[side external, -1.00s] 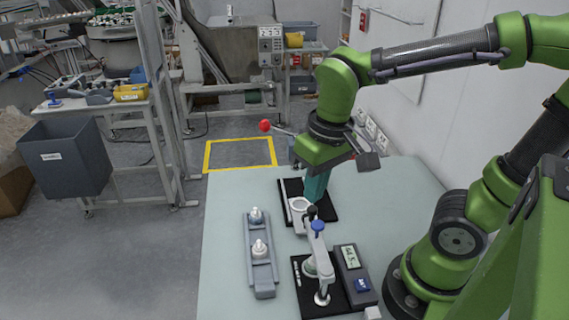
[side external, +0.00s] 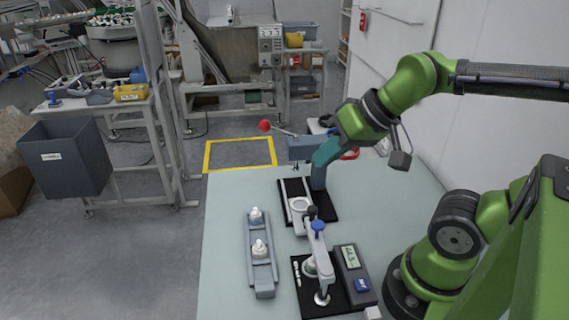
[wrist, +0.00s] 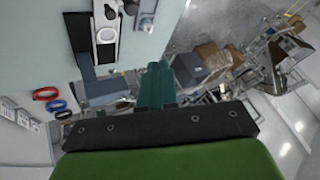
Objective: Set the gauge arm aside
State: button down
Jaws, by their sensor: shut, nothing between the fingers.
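The gauge arm (side external: 316,250) is a pale arm with a blue knob on top. In the side external view it reaches over the black gauge base (side external: 310,299), beside a grey display box (side external: 351,262). A small round part sits under or beside its middle. My gripper (side external: 319,163) has teal fingers that are shut and empty. It is tilted, well behind the gauge arm and beside the press (side external: 299,149), partly covering it; I cannot tell whether they touch. In the wrist view my shut gripper (wrist: 157,66) points past the table edge.
A black plate with a pale ring holder (side external: 300,204) lies behind the gauge. A grey tray (side external: 263,279) with two white-topped parts stands left. The press has a red-ball lever (side external: 265,126). Coloured rings (wrist: 46,93) show in the wrist view. The table's left front is clear.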

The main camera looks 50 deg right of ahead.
dwell(0.3)
jog(key=c, duration=1.5)
grip_release()
jog(key=shift+w+f, duration=0.1)
jog(key=shift+f, duration=0.1)
jog(key=o, duration=0.5)
jog(key=w+r+g, duration=0.1)
jog(key=w+a+r+g, duration=0.1)
jog(key=w+g, duration=0.1)
jog(key=shift+m+h, duration=0.3)
jog(key=shift+h, duration=0.1)
notch_tip(320, 180, up, 4)
jog(key=m+g+h, duration=0.1)
jog(key=m+g, duration=0.3)
send_over(312, 208)
notch_tip(312, 208, down, 17)
jog(key=shift+r, duration=0.15)
grip_shut()
